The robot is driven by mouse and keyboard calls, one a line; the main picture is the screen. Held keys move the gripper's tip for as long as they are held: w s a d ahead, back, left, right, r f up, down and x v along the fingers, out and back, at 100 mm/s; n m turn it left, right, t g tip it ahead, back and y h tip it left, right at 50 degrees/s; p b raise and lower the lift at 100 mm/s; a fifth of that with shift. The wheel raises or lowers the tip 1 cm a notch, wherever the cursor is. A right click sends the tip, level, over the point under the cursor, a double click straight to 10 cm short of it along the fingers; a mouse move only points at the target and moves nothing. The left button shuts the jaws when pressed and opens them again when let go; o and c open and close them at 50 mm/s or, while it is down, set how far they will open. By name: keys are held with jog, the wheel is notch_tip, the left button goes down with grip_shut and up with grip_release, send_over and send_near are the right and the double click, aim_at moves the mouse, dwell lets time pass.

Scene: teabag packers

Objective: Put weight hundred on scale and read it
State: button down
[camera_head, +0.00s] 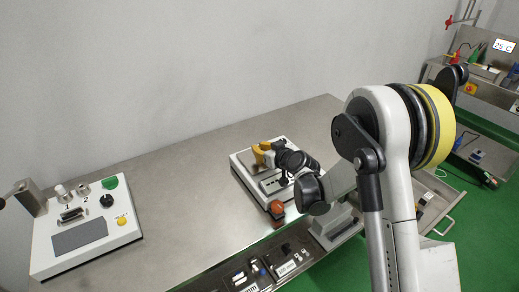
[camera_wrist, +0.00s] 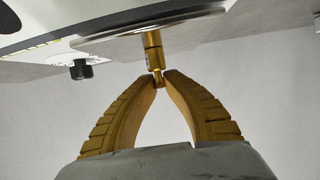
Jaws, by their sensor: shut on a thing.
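My gripper (camera_head: 257,152) is over the metal plate of the white scale (camera_head: 246,174) in the head view. In the wrist view my gripper (camera_wrist: 160,82) has its two yellow fingertips closed on the thin knob of a small brass weight (camera_wrist: 153,48). The weight's wider end meets the grey plate (camera_wrist: 190,32) in that picture; I cannot tell whether it rests on it or hovers just off it. The weight's marking cannot be read. In the head view the weight cannot be made out behind the fingers, and my wrist covers part of the scale.
A white control box (camera_head: 85,225) with a black knob and a yellow button stands on the left of the steel table (camera_head: 190,160). An orange-red object (camera_head: 277,208) sits at the scale's front corner. Labelled compartments (camera_head: 262,275) line the front edge. The middle of the table is clear.

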jog(key=c, duration=1.6)
grip_release()
jog(key=shift+r, duration=0.15)
jog(key=p+v, duration=0.3)
jog(key=v, duration=0.9)
jog(key=shift+s+r, duration=0.1)
jog(key=shift+r, duration=0.05)
jog(key=s+d+r+m+g+h, duration=0.1)
jog(key=s+d, duration=0.4)
jog(key=s, duration=0.5)
jog(key=s+d+r+m+g+h, duration=0.2)
jog(key=s+d+r+m+h, duration=0.1)
jog(key=s, duration=0.6)
jog(key=s+d+r+m+g+h, duration=0.1)
jog(key=s+d+r+m+h, duration=0.1)
jog(key=s+d+r, duration=0.5)
jog(key=shift+s+d+m+h, duration=0.15)
jog(key=shift+s+h, duration=0.2)
jog(key=shift+s, duration=0.6)
jog(key=shift+s+d+m+h, duration=0.15)
jog(key=shift+s+h, duration=0.2)
jog(key=shift+s, duration=0.6)
